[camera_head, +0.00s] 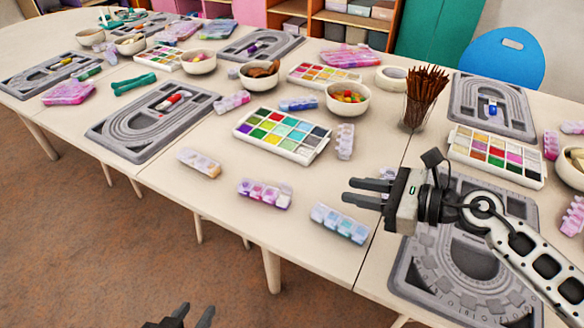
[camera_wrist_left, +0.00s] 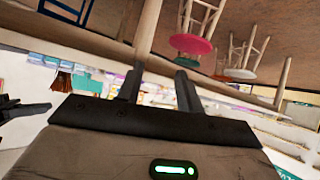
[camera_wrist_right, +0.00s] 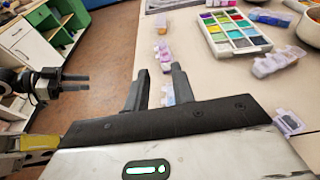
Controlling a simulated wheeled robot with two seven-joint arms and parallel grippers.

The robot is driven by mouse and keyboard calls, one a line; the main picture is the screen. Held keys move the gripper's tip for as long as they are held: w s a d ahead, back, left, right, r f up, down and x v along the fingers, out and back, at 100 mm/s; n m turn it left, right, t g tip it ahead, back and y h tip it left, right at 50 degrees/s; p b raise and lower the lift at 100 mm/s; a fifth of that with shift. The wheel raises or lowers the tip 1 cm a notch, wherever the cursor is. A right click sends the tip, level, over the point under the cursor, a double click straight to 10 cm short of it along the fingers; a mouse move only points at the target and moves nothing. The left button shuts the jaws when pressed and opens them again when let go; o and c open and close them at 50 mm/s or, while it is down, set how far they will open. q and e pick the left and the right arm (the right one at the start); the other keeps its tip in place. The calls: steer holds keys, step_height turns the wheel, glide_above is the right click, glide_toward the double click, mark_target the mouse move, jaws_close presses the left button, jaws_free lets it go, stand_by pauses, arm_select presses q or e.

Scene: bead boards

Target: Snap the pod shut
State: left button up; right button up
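Several small translucent bead pods lie on the table. Three lie near its front edge: a tan one (camera_head: 199,162), a purple and pink one (camera_head: 265,193) and a pale blue one (camera_head: 339,222). I cannot tell which pod is meant, or surely which lids are open. My right gripper (camera_head: 360,193) is open and empty, above the table just right of the pale blue pod. Its view shows a pod (camera_wrist_right: 168,95) beyond its fingers and another (camera_wrist_right: 289,122) at right. My left gripper (camera_head: 195,312) is open and empty, low before the table's front edge.
A bead palette (camera_head: 282,134) and a bowl of beads (camera_head: 347,98) stand behind the pods. A cup of brown sticks (camera_head: 423,98) stands behind my right gripper. A grey bead board (camera_head: 470,265) lies under my right arm. Bare table (camera_head: 225,218) lies between the front pods.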

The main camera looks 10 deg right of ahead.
steer(key=w+d+n, duration=0.1)
steer(key=n, duration=0.1)
steer(key=h+p, duration=0.1)
steer(key=p, duration=0.1)
glide_toward(285, 188)
steer(key=shift+g, duration=0.3)
steer(key=w+a, duration=0.2)
steer(key=a, duration=0.1)
steer(key=w+a, duration=0.2)
steer(key=shift+a+f, duration=0.1)
steer(key=shift+a, duration=0.15)
steer(key=shift+c, duration=0.4)
jaws_close()
